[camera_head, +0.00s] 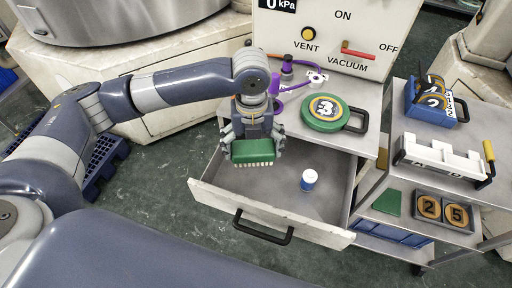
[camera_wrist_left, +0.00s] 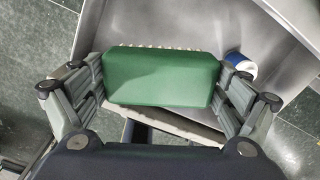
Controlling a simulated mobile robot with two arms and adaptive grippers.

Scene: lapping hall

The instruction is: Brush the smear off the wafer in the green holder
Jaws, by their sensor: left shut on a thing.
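My left gripper (camera_head: 252,142) is shut on a green brush (camera_head: 253,151) with pale bristles along its lower edge. It holds the brush over the open drawer. In the left wrist view the brush (camera_wrist_left: 160,78) fills the space between the two fingers. The round green holder (camera_head: 345,125) lies on the bench top, to the right of the gripper and farther back, with a black handle on its right. I cannot make out the smear clearly. My right gripper is not in view.
The open drawer (camera_head: 330,222) holds a small white and blue jar (camera_head: 309,179), which stands apart from the brush. A vacuum box (camera_head: 340,35) stands behind the holder. A purple tool (camera_head: 300,82) lies left of the holder. A cart at right carries a blue crate (camera_head: 432,110) and white rack (camera_head: 445,158).

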